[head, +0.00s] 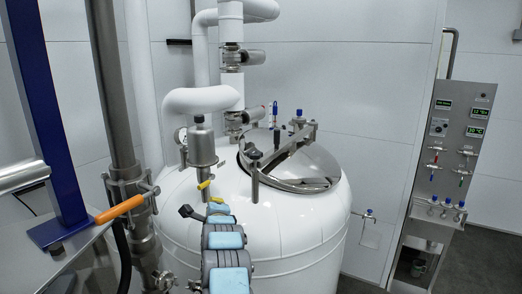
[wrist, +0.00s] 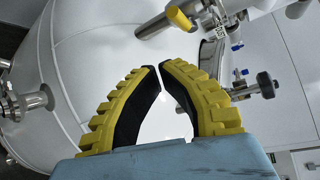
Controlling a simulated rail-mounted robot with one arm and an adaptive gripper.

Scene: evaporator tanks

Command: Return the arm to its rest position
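My arm, grey with light blue pads, reaches away from the bottom centre of the head view over the white tank (head: 290,225). My gripper (head: 204,186) is at its far end, small and partly hidden by my wrist, near the metal fitting on top of the tank. In the wrist view my gripper (wrist: 157,67) has two yellow and black fingers that curve inward. Their tips come almost together with only a sliver between them, and nothing is held. The tank's white wall (wrist: 85,60) lies behind the fingers.
The tank's round lid (head: 305,168) with its clamp bar is right of my gripper. A metal fitting (head: 201,148) and white pipes (head: 205,100) rise close by. An orange-handled valve (head: 120,209) is at left. A control panel (head: 455,150) stands at right.

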